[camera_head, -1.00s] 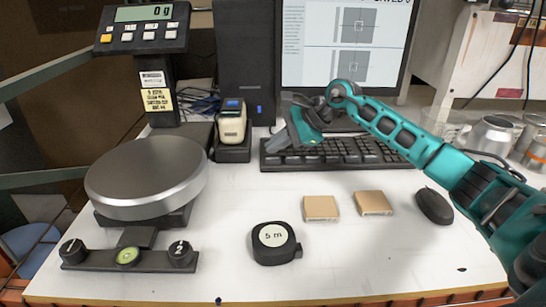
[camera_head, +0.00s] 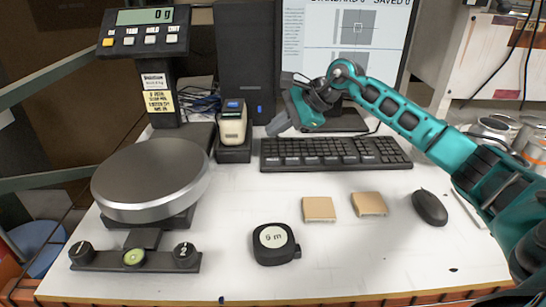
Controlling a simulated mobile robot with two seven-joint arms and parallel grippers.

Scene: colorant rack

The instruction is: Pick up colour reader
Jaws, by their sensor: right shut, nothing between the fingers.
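The colour reader (camera_head: 232,124) is a small cream handheld device with a dark top and a small blue screen. It stands upright in a black dock (camera_head: 233,152) left of the keyboard. My right gripper (camera_head: 276,127) is shut and empty. It is raised above the left end of the keyboard, to the right of the colour reader and apart from it, with its fingers pointing down and left. My left gripper is not in view.
A scale with a round metal pan (camera_head: 150,178) stands at the left. A keyboard (camera_head: 335,152), a tape measure (camera_head: 275,243), two tan tiles (camera_head: 319,209) and a mouse (camera_head: 430,207) lie on the white table. A black computer tower (camera_head: 244,50) stands behind the reader. The front middle has free room.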

